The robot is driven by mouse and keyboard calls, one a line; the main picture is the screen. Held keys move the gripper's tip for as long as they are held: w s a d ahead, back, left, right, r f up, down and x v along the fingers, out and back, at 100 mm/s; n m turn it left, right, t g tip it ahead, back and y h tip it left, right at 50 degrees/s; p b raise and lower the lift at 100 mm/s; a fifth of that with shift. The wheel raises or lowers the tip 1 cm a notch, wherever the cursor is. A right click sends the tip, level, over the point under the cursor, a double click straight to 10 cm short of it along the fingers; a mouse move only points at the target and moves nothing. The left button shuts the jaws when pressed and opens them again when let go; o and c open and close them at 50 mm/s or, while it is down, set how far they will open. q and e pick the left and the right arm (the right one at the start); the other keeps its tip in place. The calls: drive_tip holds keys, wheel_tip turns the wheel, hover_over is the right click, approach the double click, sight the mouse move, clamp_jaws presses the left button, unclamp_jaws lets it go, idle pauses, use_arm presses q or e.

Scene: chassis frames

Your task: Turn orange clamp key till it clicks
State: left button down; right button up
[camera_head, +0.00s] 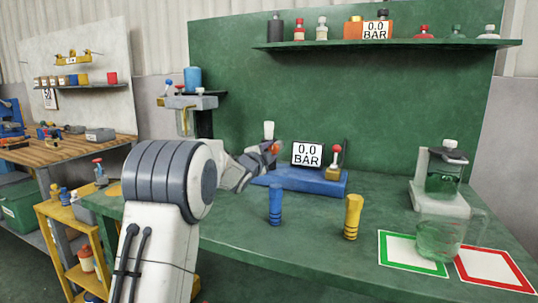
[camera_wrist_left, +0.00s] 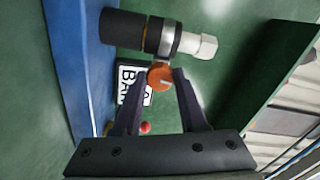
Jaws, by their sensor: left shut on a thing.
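The orange clamp key (camera_wrist_left: 160,77) is a round orange knob with a pale mark, below a grey clamp ring (camera_wrist_left: 168,37) in the left wrist view. The ring goes round a black cylinder (camera_wrist_left: 125,30) with a white end (camera_wrist_left: 198,46). My left gripper (camera_wrist_left: 161,72) is shut on the key, with a fingertip on each side. In the head view my left gripper (camera_head: 268,152) is at the blue base (camera_head: 316,182); the white end (camera_head: 268,130) stands above it and a little of the orange key (camera_head: 275,149) shows.
A display (camera_head: 307,154) reads 0.0 BAR beside a red-knobbed lever (camera_head: 336,151). A blue cylinder (camera_head: 275,204) and a yellow cylinder (camera_head: 352,216) stand in front on the green bench. A glass jug (camera_head: 440,238) and green and red framed mats lie to the right.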

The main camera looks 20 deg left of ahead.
use_arm(q)
drive_tip(key=shift+f, duration=0.1)
drive_tip(key=shift+c, duration=2.2)
unclamp_jaws()
drive_tip(key=shift+s, duration=0.15)
drive_tip(key=s, duration=1)
drive_tip(key=shift+s+a, duration=0.15)
drive_tip(key=shift+a, duration=0.05)
